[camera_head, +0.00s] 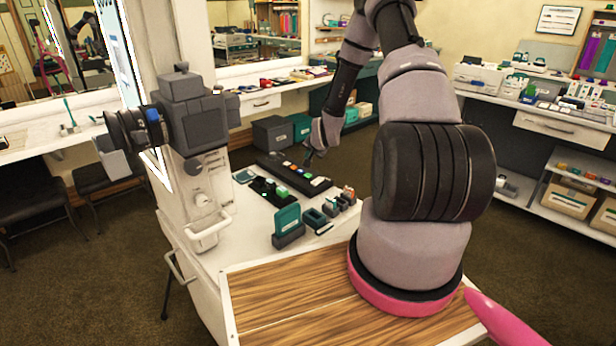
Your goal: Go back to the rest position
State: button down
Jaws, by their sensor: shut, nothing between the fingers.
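My arm rises from its pink-ringed mount on the right, bends at the top of the picture and comes down to my gripper (309,157). My gripper is small in the picture, points downward and holds nothing. It is shut.
A dark camera-like device (185,112) stands at the worktop's left. A green item in a dark stand (288,224) and several small dark holders (330,209) are nearer. Dark boxes (272,134) stand behind. Stocked shelves (578,187) are at the right, chairs (28,196) at the left.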

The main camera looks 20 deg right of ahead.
jog(key=s+a+r+n, duration=0.1)
jog(key=s+a+r, duration=0.15)
jog(key=r, duration=0.75)
jog(key=s+a+r+n+g, duration=0.1)
jog(key=s+r, duration=0.3)
jog(key=r, duration=0.5)
jog(key=s+a+r+n, duration=0.1)
jog(key=s+a+r, duration=0.15)
jog(key=r, duration=0.75)
jog(key=s+a+r, duration=0.1)
jog(key=s+r, duration=0.3)
jog(key=s, duration=0.5)
jog(key=s+a+r+n+y, duration=0.1)
jog(key=s+r, duration=0.4)
jog(key=s, duration=0.5)
jog(key=s+a+r+n+g+y, duration=0.1)
jog(key=s+a+r, duration=0.2)
jog(key=s, duration=0.7)
notch_tip(320, 180, up, 2)
jog(key=shift+a+r, duration=0.15)
jog(key=shift+a, duration=0.05)
